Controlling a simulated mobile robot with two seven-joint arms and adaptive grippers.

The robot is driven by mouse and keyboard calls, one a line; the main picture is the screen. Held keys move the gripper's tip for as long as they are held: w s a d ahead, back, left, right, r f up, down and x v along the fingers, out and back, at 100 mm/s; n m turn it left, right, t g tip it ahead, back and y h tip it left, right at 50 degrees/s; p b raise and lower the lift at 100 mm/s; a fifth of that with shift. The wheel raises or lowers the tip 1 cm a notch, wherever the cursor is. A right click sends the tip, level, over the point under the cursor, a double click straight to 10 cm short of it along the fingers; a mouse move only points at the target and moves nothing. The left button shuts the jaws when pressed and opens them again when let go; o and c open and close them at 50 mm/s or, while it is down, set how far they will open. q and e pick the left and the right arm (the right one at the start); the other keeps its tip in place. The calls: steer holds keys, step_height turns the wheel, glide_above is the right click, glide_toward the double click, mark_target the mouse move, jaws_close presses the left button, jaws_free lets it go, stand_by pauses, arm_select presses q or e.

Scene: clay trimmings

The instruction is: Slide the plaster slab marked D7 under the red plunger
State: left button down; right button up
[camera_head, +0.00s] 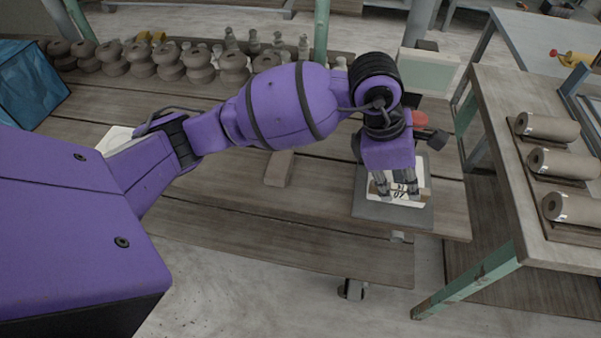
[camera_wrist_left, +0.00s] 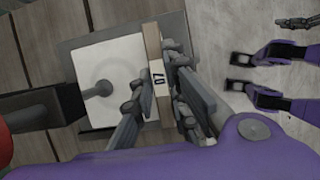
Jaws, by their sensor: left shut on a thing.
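The white plaster slab (camera_wrist_left: 122,62) lies flat on a grey base plate (camera_wrist_left: 70,50). Its tan edge carries a D7 label (camera_wrist_left: 158,80). In the head view the slab (camera_head: 408,201) is partly hidden by my left gripper (camera_head: 396,188). In the wrist view my left gripper (camera_wrist_left: 156,92) is shut on the slab's labelled edge, a finger on each side. A grey plunger stem with a round foot (camera_wrist_left: 104,88) reaches over the slab; I cannot tell whether it touches. Its red part (camera_head: 419,118) shows behind my wrist. Dark fingers, apparently my right gripper (camera_wrist_left: 296,22), show at the edge.
A dark clamp block (camera_wrist_left: 40,107) stands beside the slab's far side. A wooden block (camera_head: 279,168) lies on the plank table (camera_head: 215,205) left of the plate. Clay pieces (camera_head: 170,62) line the back. A side table (camera_head: 500,140) with clay rolls stands at right.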

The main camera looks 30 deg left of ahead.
arm_select(q)
steer(key=shift+w, duration=0.35)
steer(key=shift+w+a, duration=0.15)
steer(key=shift+w, duration=0.1)
steer(key=c, duration=1.6)
jaws_free()
steer(key=shift+c, duration=0.2)
